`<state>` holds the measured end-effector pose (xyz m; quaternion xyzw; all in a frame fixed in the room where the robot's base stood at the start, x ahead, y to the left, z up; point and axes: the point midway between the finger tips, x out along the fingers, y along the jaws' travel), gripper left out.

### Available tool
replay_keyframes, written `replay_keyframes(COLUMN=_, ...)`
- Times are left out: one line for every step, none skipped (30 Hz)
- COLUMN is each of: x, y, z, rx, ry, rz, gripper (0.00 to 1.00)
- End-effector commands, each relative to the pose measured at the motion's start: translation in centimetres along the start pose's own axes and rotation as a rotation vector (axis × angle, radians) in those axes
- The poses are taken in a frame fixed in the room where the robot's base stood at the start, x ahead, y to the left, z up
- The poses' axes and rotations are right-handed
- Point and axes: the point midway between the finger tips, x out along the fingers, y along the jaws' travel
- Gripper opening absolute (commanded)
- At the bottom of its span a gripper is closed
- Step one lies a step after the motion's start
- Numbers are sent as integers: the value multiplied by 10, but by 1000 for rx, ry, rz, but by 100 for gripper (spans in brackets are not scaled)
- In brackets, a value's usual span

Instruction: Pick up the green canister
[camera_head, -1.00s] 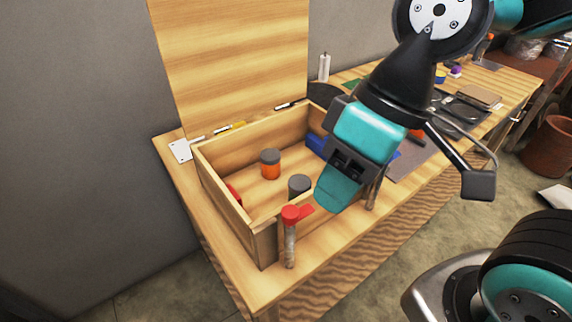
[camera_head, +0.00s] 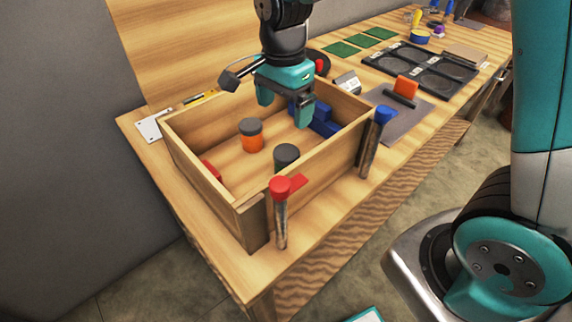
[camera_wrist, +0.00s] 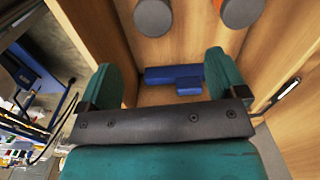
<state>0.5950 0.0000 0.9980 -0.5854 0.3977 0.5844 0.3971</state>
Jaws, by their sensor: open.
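My gripper (camera_head: 284,108) is open and empty, pointing down over the right part of the wooden box in the head view. In the wrist view its two teal fingers (camera_wrist: 168,75) are spread apart. An orange canister with a grey lid (camera_head: 251,136) stands upright farther left. Two round grey lids (camera_wrist: 153,17) (camera_wrist: 240,12) show at the top of the wrist view, beyond the fingers.
Blue blocks (camera_head: 322,120) lie inside at right, also between the fingers in the wrist view (camera_wrist: 175,76).

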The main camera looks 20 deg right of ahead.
Motion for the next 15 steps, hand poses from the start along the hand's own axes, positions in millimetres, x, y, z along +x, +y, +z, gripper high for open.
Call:
replay_keyframes(x=13, y=2, z=0, rx=-1, ry=-1, rz=8, gripper=91)
replay_keyframes(x=20, y=2, z=0, rx=-2, ry=-1, rz=8, gripper=91)
replay_keyframes(x=29, y=2, z=0, rx=-2, ry=-1, rz=8, gripper=91)
replay_keyframes(x=36, y=2, z=1, rx=-3, ry=-2, rz=8, gripper=91)
replay_keyframes(x=43, y=2, z=1, rx=-3, ry=-2, rz=8, gripper=91)
replay_keyframes(x=52, y=2, z=1, rx=-4, ry=-2, rz=8, gripper=91)
replay_keyframes(x=59, y=2, z=1, rx=-4, ry=-2, rz=7, gripper=91)
replay_keyframes(x=65, y=2, z=1, rx=-4, ry=-2, rz=7, gripper=91)
replay_keyframes(x=73, y=2, z=1, rx=-4, ry=-2, rz=6, gripper=91)
replay_keyframes(x=78, y=2, z=1, rx=-4, ry=-2, rz=5, gripper=91)
replay_keyframes(x=82, y=2, z=1, rx=-5, ry=-2, rz=6, gripper=91)
replay_keyframes(x=88, y=2, z=1, rx=-5, ry=-2, rz=4, gripper=91)
replay_keyframes(x=91, y=2, z=1, rx=-5, ry=-2, rz=4, gripper=91)
replay_keyframes(x=93, y=2, z=1, rx=-5, ry=-2, rz=3, gripper=91)
replay_keyframes(x=95, y=2, z=1, rx=-5, ry=-2, rz=1, gripper=91)
